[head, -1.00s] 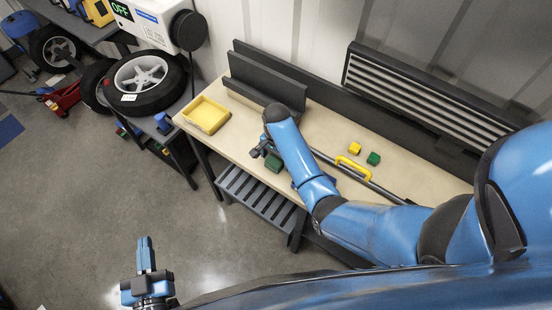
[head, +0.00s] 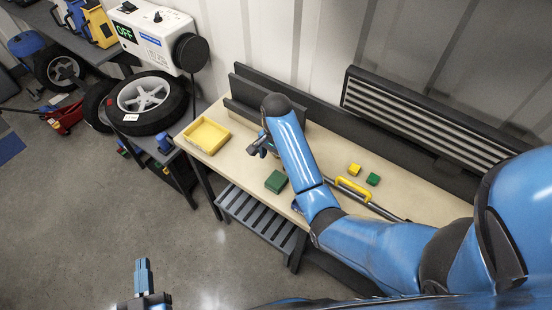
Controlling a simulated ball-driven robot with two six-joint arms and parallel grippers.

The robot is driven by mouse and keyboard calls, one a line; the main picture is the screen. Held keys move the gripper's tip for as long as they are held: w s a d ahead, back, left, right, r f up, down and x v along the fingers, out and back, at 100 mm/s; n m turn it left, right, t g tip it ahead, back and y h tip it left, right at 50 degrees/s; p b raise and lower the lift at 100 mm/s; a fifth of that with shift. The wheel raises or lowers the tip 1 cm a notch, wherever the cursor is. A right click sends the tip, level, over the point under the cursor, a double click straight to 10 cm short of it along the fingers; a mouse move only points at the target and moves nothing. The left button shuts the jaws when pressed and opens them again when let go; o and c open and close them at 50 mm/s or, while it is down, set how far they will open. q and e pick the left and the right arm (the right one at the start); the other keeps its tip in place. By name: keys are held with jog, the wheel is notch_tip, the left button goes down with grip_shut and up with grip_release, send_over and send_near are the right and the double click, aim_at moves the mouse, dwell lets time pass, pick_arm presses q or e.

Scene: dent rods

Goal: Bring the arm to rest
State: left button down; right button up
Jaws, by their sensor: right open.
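My right arm (head: 296,150) reaches in from the right over the workbench (head: 235,165). Its gripper (head: 257,146) is open and empty, held near the bench between the yellow tray (head: 225,137) and a dark green block (head: 276,181). The gripper is apart from the block. My left gripper (head: 143,272) points up the picture at the lower left, over bare floor. Its fingers look closed together with nothing between them. Its arm is mostly cut off by the lower edge.
A rod with a yellow handle (head: 353,190) lies partly behind my right arm. A yellow block (head: 354,169) and a green block (head: 373,179) sit near it. A dark rack (head: 262,105) and slatted panel (head: 425,122) stand behind.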

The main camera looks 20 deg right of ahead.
dwell(0.5)
jog(key=w+r+n+t+y+b, duration=0.1)
jog(key=w+r+n+t, duration=0.45)
jog(key=w+t, duration=0.6)
jog(key=s+d+r+n+t+b, duration=0.1)
jog(key=s+d+n+t+b, duration=0.3)
jog(key=s, duration=0.8)
jog(key=s+n+t+b, duration=0.15)
jog(key=s+t, duration=0.35)
jog(key=s, duration=0.8)
jog(key=s+d+f+g+b, duration=0.1)
jog(key=s+f, duration=0.1)
jog(key=s, duration=0.4)
jog(key=s+f+h+b, duration=0.1)
jog(key=s+f+b, duration=0.1)
jog(key=s, duration=0.4)
jog(key=shift+d+f+g, duration=0.35)
jog(key=shift+f, duration=0.35)
jog(key=shift+w, duration=0.1)
